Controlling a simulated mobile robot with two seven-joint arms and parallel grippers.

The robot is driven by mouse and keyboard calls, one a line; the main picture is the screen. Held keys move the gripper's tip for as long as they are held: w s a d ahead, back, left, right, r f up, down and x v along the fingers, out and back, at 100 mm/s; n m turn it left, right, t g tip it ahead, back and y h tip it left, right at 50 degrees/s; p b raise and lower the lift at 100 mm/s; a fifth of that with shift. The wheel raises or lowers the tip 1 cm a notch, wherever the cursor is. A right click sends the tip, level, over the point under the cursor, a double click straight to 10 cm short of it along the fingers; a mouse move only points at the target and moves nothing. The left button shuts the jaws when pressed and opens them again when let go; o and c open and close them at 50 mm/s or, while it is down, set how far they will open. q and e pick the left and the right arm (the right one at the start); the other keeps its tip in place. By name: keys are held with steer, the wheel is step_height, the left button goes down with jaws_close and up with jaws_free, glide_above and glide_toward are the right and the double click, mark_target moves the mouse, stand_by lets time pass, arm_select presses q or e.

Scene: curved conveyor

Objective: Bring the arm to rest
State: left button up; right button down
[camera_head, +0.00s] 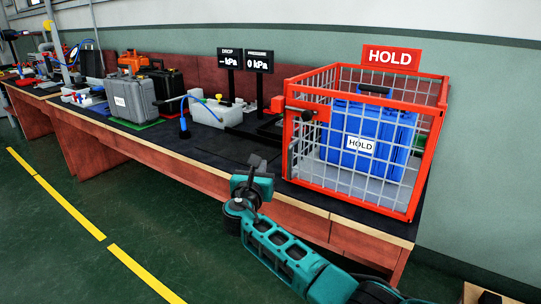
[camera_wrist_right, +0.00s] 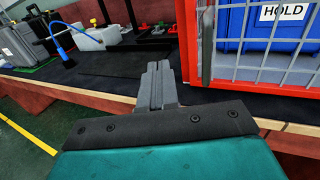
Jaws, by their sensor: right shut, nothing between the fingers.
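My right arm (camera_head: 290,250) comes in from the lower right in the head view. Its gripper (camera_head: 258,163) is at the front edge of the workbench, left of the red cage. In the right wrist view the gripper (camera_wrist_right: 158,72) has its fingers together with nothing between them, in front of the dark bench top. My left gripper does not show in either view.
A red wire cage (camera_head: 417,142) with a HOLD sign (camera_head: 391,58) stands on the bench and holds a blue case (camera_head: 365,135). Grey case (camera_head: 131,99), white container (camera_head: 207,111) and two displays (camera_head: 259,62) stand further left. Floor in front is clear.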

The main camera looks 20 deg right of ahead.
steer(key=s+a+f+m+g+y+p, duration=0.3)
steer(key=s+f+m+g+y+p, duration=0.3)
steer(key=s+f+m, duration=0.95)
arm_select(q)
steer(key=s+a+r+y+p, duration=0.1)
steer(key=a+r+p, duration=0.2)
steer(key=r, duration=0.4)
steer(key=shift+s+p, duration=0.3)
steer(key=shift+p, duration=0.6)
arm_select(e)
steer(key=s+d+r+m+y, duration=0.1)
steer(key=s+d+m+y, duration=0.1)
steer(key=s+m, duration=0.4)
steer(key=s+d+r+m+t+y, duration=0.1)
steer(key=s+m, duration=0.5)
steer(key=s, duration=1.1)
steer(key=shift+d+r+y, duration=0.15)
steer(key=shift+d+y, duration=0.45)
steer(key=shift+y, duration=0.1)
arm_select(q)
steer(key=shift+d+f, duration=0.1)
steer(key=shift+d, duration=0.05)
arm_select(e)
steer(key=shift+m, duration=0.25)
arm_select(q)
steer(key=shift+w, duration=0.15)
